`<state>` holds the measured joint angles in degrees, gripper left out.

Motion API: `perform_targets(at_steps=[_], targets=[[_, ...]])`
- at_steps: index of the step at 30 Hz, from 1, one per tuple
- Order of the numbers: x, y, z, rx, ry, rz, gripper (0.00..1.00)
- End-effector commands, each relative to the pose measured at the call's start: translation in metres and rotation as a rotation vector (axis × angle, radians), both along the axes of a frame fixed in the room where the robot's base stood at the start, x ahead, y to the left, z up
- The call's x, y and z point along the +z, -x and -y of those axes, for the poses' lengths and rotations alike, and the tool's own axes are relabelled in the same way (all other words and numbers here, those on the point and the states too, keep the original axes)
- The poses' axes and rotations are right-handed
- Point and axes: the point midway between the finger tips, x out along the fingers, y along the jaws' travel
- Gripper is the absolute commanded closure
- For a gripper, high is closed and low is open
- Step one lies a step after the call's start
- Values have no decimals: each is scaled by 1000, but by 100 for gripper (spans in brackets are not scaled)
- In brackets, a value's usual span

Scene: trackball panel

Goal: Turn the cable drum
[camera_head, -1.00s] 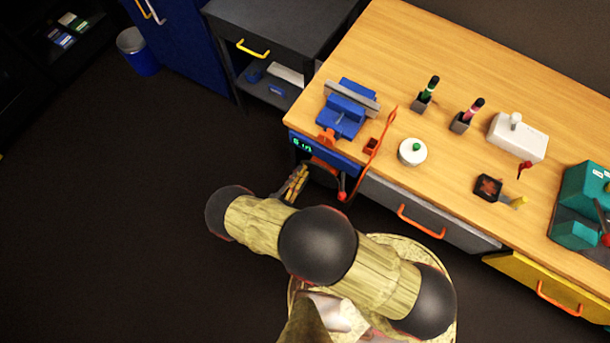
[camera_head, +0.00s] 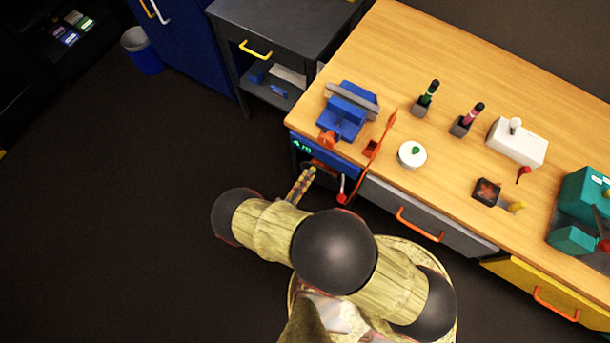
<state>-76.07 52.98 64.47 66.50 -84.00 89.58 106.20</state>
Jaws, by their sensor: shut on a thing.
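The cable drum (camera_head: 325,169) seems to be the dark and orange unit on the bench's front left, under a blue panel (camera_head: 326,153) with a small green readout. Only a little of the drum shows, and its round face is mostly hidden. A grey lever with a red knob (camera_head: 342,198) sticks out beside it. My gripper (camera_head: 308,175) reaches up to the drum's left front, with its yellowish fingers shut at its edge. The exact part in its grasp is too small to make out. My arm fills the space in front of the bench.
A white round box with a green knob (camera_head: 412,154) sits to the right. A grey drawer (camera_head: 425,222) is below. Open floor (camera_head: 120,230) lies left.

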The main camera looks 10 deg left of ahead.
Motion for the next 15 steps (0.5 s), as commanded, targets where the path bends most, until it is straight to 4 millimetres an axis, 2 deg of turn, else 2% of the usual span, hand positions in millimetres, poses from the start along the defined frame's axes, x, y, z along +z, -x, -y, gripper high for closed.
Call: perform_targets(at_steps=[15], targets=[[1,1,4,0,-58,22,100]])
